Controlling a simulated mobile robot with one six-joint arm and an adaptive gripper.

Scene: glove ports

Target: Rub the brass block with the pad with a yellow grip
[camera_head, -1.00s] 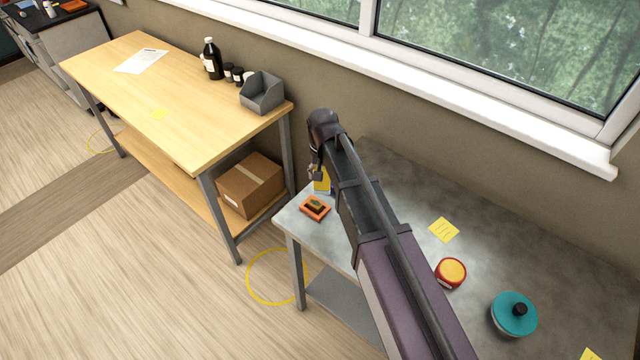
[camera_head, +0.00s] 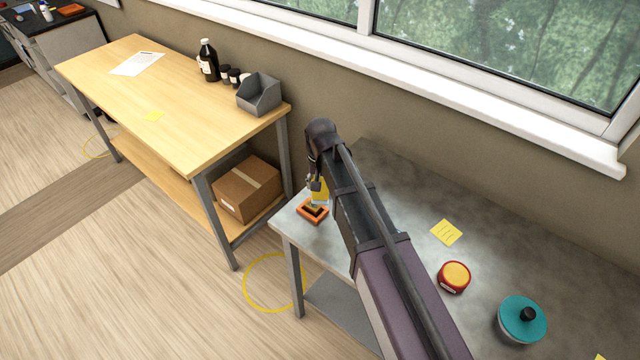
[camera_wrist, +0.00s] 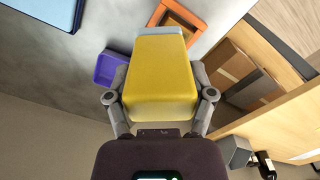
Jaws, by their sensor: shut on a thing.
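My gripper (camera_head: 315,184) is shut on the pad's yellow grip (camera_wrist: 160,80). The pad's pale grey-blue base (camera_wrist: 160,34) shows beyond the grip in the wrist view. In the head view the yellow grip (camera_head: 320,192) is over the orange holder (camera_head: 324,215) at the left end of the grey table. The orange holder (camera_wrist: 204,22) also shows behind the pad in the wrist view. The brass block sits in this holder, now mostly hidden by the pad. I cannot tell whether the pad touches the block.
A red jar with a yellow top (camera_head: 454,276), a teal lidded container (camera_head: 522,318) and a yellow note (camera_head: 446,232) lie on the grey table, right of my arm. A purple tray (camera_wrist: 108,70) shows in the wrist view. A wooden table (camera_head: 150,95) stands to the left.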

